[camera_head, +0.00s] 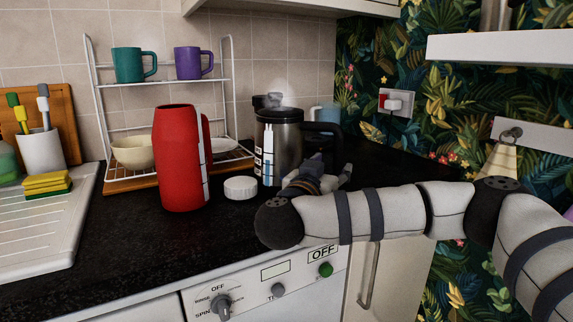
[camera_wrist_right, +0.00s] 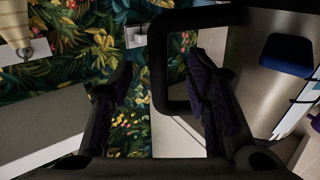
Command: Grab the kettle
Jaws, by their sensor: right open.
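The kettle (camera_head: 285,135) is a steel body with a black handle (camera_head: 325,128) on its right side, standing upright on the dark worktop. My right gripper (camera_head: 322,168) is in front of the kettle's lower right side, below the handle, and partly hides it. In the right wrist view, its two dark fingers (camera_wrist_right: 158,62) are apart. The outer bar of the black handle loop appears between them, with no clear contact. The kettle's steel body (camera_wrist_right: 268,95) fills the right of that view. My left gripper is not in view.
A red flask (camera_head: 178,160) and a white round lid (camera_head: 240,188) stand left of the kettle. Behind is a wire rack (camera_head: 95,70) with a teal mug (camera_head: 128,65) and a purple mug (camera_head: 188,63). A wall socket (camera_head: 397,103) is at the back right.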

